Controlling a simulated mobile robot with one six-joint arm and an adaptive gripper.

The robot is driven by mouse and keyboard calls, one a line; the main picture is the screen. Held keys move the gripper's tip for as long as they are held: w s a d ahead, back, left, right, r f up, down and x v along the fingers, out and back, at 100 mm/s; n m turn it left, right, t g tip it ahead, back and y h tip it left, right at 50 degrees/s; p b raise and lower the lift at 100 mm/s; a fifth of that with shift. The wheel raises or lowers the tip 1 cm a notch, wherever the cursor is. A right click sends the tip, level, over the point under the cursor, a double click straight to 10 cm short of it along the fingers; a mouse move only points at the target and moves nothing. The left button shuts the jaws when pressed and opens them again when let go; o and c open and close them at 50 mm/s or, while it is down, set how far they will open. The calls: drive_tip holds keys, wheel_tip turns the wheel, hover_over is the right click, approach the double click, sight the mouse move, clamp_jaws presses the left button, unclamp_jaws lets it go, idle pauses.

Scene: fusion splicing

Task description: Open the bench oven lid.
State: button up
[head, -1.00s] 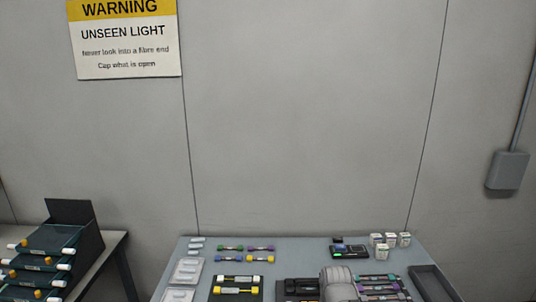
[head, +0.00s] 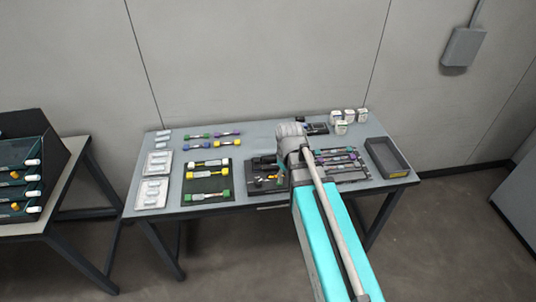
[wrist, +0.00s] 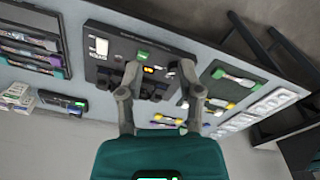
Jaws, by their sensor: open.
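A dark bench unit (wrist: 105,62) with a white plate, a small green display and orange lights lies under my gripper (wrist: 160,72) in the wrist view. It looks like the splicing station; I cannot clearly tell which part is the oven lid. My gripper is open, its two grey fingers apart on either side of the unit's dark blocks, with nothing between them. In the head view the dark unit (head: 262,181) shows only partly, as my arm and wrist cover its right side and hide the fingertips. I cannot tell whether the fingers touch anything.
The grey table (head: 220,147) holds a dark mat (head: 207,184) with yellow and green-ended holders, white blister trays (head: 153,191), colour-ended rods on a rack (head: 345,160), small white boxes (head: 340,127) and an empty dark tray (head: 388,157). A rack of teal trays (head: 20,180) stands left.

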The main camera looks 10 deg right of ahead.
drive_tip(key=w+a+r+n, duration=0.1)
drive_tip(key=w+n, duration=0.5)
drive_tip(key=w, duration=0.3)
drive_tip(key=w+a+n+t+p, duration=0.1)
drive_tip(key=w+n, duration=0.6)
drive_tip(key=w, duration=0.3)
drive_tip(key=shift+a+r+t, duration=0.3)
drive_tip(key=shift+a+r, duration=0.05)
drive_tip(key=shift+r, duration=0.05)
drive_tip(key=shift+f, duration=0.2)
drive_tip(key=b, duration=1.3)
approach(269, 156)
drive_tip(key=f, duration=0.2)
drive_tip(key=s+f, duration=0.2)
drive_tip(key=f, duration=0.1)
drive_tip(key=shift+s+a+f, duration=0.1)
drive_tip(key=shift+a+f, duration=0.2)
drive_tip(key=shift+a, duration=0.1)
clamp_jaws()
